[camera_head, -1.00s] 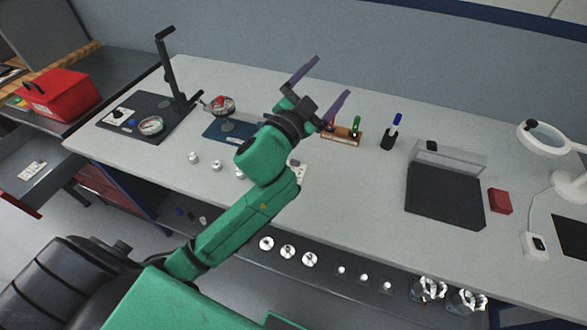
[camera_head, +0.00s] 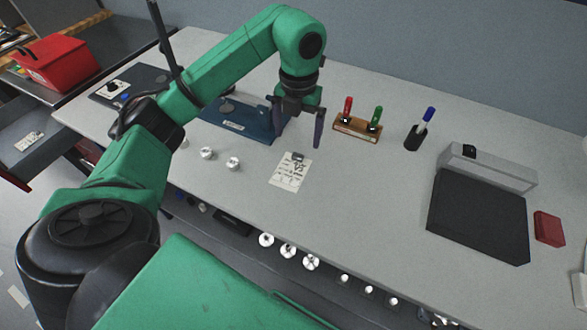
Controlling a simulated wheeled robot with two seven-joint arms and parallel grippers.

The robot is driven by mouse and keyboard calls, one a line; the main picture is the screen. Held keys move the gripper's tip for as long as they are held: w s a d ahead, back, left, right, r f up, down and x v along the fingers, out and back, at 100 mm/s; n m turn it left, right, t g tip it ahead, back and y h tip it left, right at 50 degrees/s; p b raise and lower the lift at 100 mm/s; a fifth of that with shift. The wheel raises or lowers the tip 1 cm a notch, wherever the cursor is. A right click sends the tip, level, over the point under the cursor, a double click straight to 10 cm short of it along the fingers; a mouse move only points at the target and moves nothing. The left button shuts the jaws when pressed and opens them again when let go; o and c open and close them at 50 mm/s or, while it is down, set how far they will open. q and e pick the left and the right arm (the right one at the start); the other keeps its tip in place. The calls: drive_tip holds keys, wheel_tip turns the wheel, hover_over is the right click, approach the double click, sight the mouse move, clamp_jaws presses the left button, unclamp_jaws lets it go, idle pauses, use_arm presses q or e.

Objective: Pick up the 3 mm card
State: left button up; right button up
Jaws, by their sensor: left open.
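A white card (camera_head: 286,178) with dark markings lies flat on the grey bench, with a small grey part at its back edge. The markings are too small to read, so I cannot tell whether it is the 3 mm card. My left gripper (camera_head: 297,137) points down behind and above this card. Its two purple-grey fingers are apart with nothing between them. One finger shows in front of the blue plate (camera_head: 245,116), the other to the right of it. My right gripper is not in view.
Two silver round parts (camera_head: 207,153) stand left of the card. A wooden rack (camera_head: 357,128) with red and green handled tools and a black pen cup (camera_head: 413,138) stand right of the gripper. A dark flat pad (camera_head: 478,222) lies further right. The bench between card and pad is clear.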

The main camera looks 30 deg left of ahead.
sight(297, 156)
use_arm(q)
drive_tip(key=f+p, duration=0.1)
drive_tip(key=f, duration=0.3)
drive_tip(key=f+p, duration=0.1)
drive_tip(key=f, duration=0.3)
drive_tip(key=shift+w+a, duration=0.1)
drive_tip(key=shift+w, duration=0.1)
drive_tip(key=c, duration=1)
